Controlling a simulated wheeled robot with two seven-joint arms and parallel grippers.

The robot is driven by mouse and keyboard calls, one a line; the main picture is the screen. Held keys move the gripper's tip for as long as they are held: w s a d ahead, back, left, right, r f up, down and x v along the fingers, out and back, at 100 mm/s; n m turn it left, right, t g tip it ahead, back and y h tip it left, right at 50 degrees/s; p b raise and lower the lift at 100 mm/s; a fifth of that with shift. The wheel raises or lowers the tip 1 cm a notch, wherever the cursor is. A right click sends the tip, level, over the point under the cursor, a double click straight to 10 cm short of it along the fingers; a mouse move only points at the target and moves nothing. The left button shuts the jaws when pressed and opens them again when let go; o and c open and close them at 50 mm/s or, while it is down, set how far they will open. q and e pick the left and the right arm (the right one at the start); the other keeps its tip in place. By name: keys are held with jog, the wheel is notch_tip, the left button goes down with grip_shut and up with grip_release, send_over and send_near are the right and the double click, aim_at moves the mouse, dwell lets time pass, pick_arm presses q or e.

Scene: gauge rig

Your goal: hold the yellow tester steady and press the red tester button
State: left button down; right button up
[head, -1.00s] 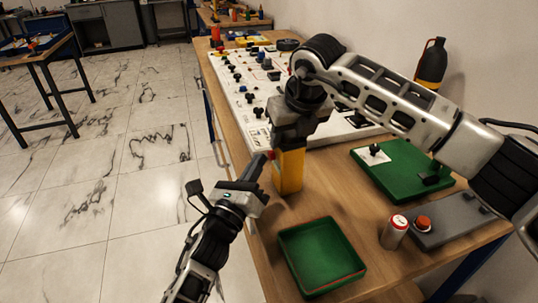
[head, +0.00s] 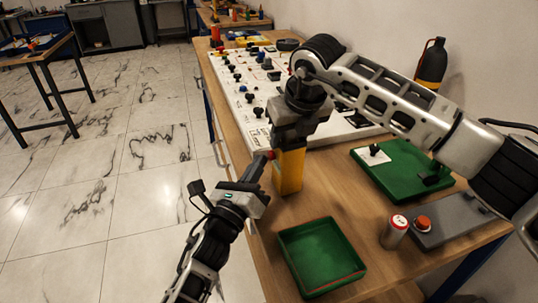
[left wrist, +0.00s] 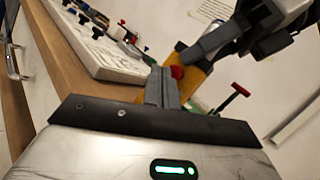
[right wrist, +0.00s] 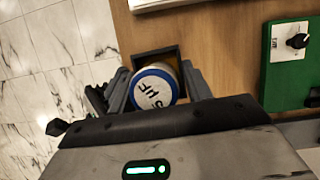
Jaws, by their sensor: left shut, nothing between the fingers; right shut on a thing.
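The yellow tester (head: 289,172) stands upright by the left edge of the workbench, with my right gripper (head: 291,140) shut on its upper part from above. The red tester button (head: 271,155) sticks out of its left side and also shows in the left wrist view (left wrist: 178,72). My left gripper (head: 259,162) is shut and empty, its fingertips right beside the button; I cannot tell if they touch. In the right wrist view a round white top with a blue rim and dark lettering (right wrist: 153,88) sits in a dark square opening between the right fingers.
The green tray (head: 323,262) lies in front of the tester, empty. The green board (head: 402,168) and white control panel (head: 243,92) lie behind. Tiled floor is free at left.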

pick_arm(q)
jog(key=shift+d+r+t, duration=0.3)
jog(key=shift+d+r, duration=0.3)
jog(key=shift+r, duration=0.3)
jog(key=shift+s+a+r+n, duration=0.3)
jog(key=shift+s+a+r, duration=0.05)
jog(key=shift+s+a, duration=0.1)
jog(key=shift+f, duration=0.1)
jog(key=shift+s+a, duration=0.35)
jog(key=shift+a, duration=0.45)
jog(key=shift+s+a, duration=0.35)
jog(key=shift+a, duration=0.4)
jog(key=shift+s+a, duration=0.35)
jog(key=shift+a, duration=0.45)
